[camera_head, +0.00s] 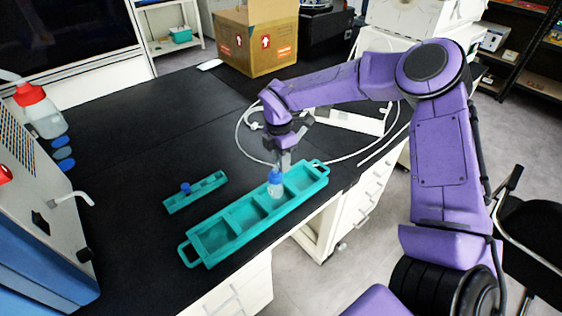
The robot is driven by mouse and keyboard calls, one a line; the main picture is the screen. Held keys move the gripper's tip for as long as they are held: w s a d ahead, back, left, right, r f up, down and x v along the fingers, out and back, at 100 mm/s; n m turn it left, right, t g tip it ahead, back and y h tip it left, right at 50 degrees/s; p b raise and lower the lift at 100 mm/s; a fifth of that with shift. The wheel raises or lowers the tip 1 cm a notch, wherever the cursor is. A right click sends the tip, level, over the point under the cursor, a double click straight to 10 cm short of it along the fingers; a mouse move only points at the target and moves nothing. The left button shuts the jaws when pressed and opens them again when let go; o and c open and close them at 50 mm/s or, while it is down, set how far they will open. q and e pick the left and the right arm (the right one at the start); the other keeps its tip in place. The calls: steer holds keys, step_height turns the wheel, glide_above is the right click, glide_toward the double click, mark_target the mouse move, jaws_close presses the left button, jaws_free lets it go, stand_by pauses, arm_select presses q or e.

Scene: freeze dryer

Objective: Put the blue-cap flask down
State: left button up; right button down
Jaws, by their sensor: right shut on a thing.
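The blue-cap flask (275,186) is a small clear vessel with a blue cap, upright at the teal tray (212,263). My right gripper (281,167) points down from above and is shut on the flask by its cap. The flask is over or in a compartment toward the tray's far right end; I cannot tell whether its base touches the tray floor. The tray has several compartments and a loop handle at each end. My left gripper does not show.
A smaller teal rack (196,192) with a blue-capped item lies left of the tray. A cardboard box (256,38) stands at the back. A white cable (243,140) curls behind my gripper. A red-capped bottle (41,110) is at left. The black table's (125,130) middle left is clear.

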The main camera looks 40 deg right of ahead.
step_height(320, 180, down, 2)
steer(key=shift+f, duration=0.1)
steer(key=shift+a, duration=0.1)
steer(key=c, duration=1.4)
jaws_free()
steer(key=shift+f, duration=0.15)
steer(key=o, duration=0.4)
steer(key=shift+r, duration=0.35)
steer(key=r, duration=0.4)
steer(key=r+b, duration=0.1)
steer(key=r, duration=0.2)
steer(key=w+r+b, duration=0.1)
steer(key=r, duration=0.3)
steer(key=shift+r, duration=0.35)
